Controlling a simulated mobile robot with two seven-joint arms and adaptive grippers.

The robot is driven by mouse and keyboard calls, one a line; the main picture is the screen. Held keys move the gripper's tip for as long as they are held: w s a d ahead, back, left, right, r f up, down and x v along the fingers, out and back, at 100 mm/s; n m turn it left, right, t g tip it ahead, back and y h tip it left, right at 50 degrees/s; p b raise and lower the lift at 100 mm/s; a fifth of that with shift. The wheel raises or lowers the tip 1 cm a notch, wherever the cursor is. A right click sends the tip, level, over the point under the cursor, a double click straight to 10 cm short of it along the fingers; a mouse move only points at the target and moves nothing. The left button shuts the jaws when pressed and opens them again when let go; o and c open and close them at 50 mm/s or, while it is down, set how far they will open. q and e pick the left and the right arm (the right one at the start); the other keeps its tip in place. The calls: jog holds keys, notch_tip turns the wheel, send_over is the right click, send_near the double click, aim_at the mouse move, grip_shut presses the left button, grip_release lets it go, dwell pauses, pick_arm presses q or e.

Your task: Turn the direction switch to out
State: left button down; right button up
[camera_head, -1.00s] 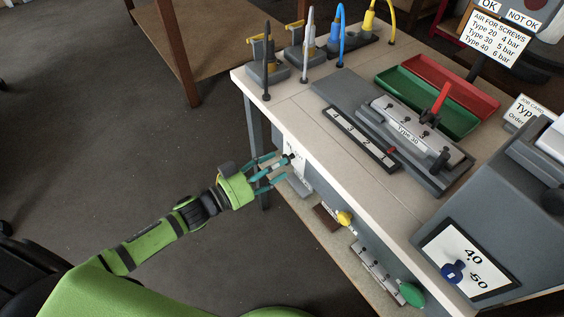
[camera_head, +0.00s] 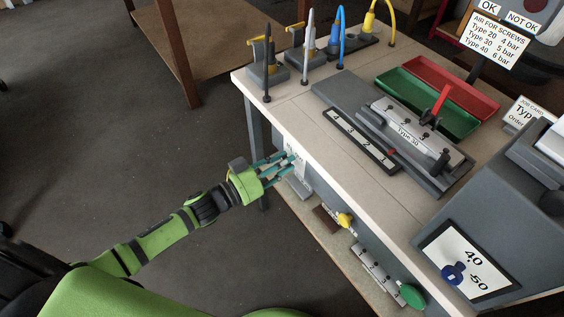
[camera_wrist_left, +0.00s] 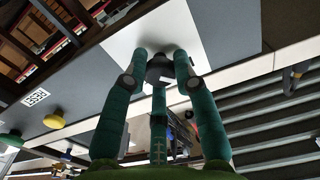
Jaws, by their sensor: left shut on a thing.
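The direction switch is a dark knob (camera_wrist_left: 160,68) on a white label plate (camera_wrist_left: 118,42) on the bench's front panel. My left gripper (camera_head: 288,162) is at this plate at the bench's left front; its teal fingers hide the knob in the head view. In the left wrist view, the fingers (camera_wrist_left: 160,75) are closed around the knob, one on each side and one below. The plate's lettering is mostly hidden, so I cannot read the switch's setting. My right gripper is not in view.
A yellow knob (camera_head: 345,220) and a green knob (camera_head: 411,295) stick out along the same front. A blue knob (camera_head: 453,273) sits on a dial marked 40 and 50. Fixture blocks and red and green trays (camera_head: 404,91) stand on the bench. The floor at left is clear.

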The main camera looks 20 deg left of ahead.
pick_arm(q)
jog(key=shift+f, duration=0.1)
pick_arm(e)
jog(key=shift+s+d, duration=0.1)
pick_arm(q)
jog(key=m+b, duration=0.1)
jog(key=m, duration=1.6)
jog(key=shift+w+a+m, duration=0.1)
jog(key=shift+m, duration=0.2)
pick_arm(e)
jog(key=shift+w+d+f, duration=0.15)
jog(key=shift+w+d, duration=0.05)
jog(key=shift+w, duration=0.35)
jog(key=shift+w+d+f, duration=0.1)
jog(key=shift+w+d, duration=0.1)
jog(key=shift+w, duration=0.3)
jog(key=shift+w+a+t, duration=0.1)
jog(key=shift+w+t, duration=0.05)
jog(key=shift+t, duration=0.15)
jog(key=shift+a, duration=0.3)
pick_arm(q)
jog(key=c, duration=1)
grip_release()
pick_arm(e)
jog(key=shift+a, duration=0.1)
